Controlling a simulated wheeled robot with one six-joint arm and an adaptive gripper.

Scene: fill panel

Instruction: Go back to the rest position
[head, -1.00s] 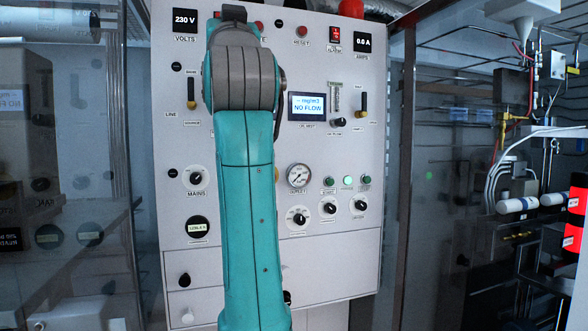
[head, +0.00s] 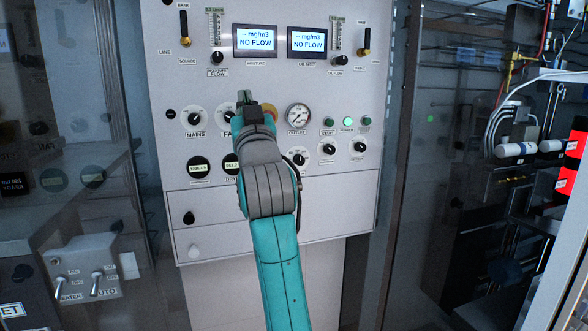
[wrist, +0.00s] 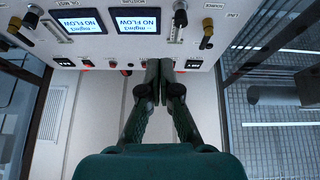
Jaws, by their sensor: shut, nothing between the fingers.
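My gripper (head: 244,97) is in front of the white control panel (head: 330,185), near the FAN knob and a red-and-yellow button that it partly covers. In the wrist view my gripper (wrist: 160,66) shows its two dark fingers together, with nothing between them. The fingertips point towards the panel face; I cannot tell the exact gap. The wrist view shows the panel (wrist: 190,20) upside down, with two NO FLOW displays.
The MAINS knob (head: 194,118) and the OUTLET gauge (head: 298,116) sit either side of my gripper. A switch box (head: 85,268) stands at the lower left. Pipes and white cylinders (head: 515,149) are on the right. Glass doors flank the panel.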

